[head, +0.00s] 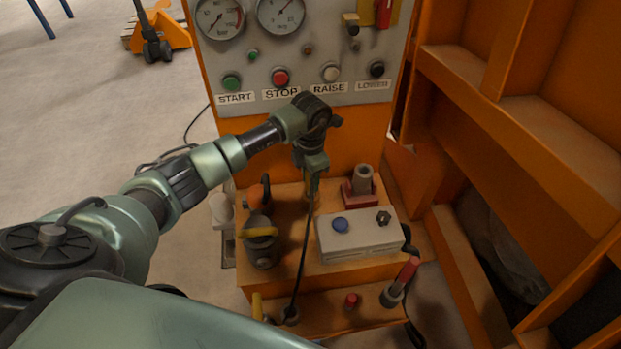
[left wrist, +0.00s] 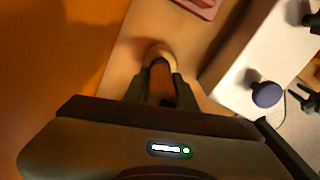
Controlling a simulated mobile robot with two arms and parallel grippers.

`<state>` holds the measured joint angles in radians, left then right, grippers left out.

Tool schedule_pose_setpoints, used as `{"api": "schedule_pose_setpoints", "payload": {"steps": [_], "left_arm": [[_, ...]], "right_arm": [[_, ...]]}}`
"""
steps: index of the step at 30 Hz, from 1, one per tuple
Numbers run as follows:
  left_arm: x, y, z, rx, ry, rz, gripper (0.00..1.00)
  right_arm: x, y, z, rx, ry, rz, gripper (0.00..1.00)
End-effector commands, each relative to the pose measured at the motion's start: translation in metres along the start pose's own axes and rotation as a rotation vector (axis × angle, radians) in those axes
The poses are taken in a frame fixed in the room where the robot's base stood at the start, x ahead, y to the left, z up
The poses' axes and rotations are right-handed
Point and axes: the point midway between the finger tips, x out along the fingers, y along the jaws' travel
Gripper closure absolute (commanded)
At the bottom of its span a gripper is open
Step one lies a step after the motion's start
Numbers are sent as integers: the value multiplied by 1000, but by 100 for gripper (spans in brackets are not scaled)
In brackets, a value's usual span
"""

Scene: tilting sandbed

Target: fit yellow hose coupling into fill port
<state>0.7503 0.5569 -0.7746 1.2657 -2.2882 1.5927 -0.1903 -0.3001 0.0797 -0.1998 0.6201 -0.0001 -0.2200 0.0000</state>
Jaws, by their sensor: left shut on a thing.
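My left gripper (head: 312,186) points down over the orange step (head: 340,273) below the control panel. It is shut on a small yellowish-tan piece, which I take for the yellow hose coupling (left wrist: 161,84); the fingers hide most of it. A thin black hose runs from below the gripper to the lower step. In the left wrist view the gripper (left wrist: 160,80) hangs close above the step. A red block with an upright grey tube (head: 363,179) stands to the right of the gripper; I cannot tell whether it is the fill port.
A white box (head: 357,246) with a blue knob (head: 340,224) stands just right of the gripper. A dark can with a yellow band (head: 261,237) stands left. A red-handled lever (head: 404,277) is at the lower right. The control panel (head: 300,60) rises behind; orange frames close off the right.

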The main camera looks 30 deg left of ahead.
Motion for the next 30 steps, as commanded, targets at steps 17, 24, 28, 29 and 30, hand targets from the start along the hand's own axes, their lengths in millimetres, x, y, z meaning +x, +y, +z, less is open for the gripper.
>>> {"api": "schedule_pose_setpoints", "payload": {"steps": [17,24,28,29,30], "left_arm": [[15,0,0,-1,-1,0,100],[21,0,0,0,-1,0,100],[21,0,0,0,-1,0,57],[21,0,0,0,-1,0,48],[21,0,0,0,-1,0,48]], "right_arm": [[13,0,1,0,0,0,64],[18,0,2,0,0,0,64],[17,0,2,0,0,0,64],[17,0,2,0,0,0,64],[17,0,2,0,0,0,64]]}}
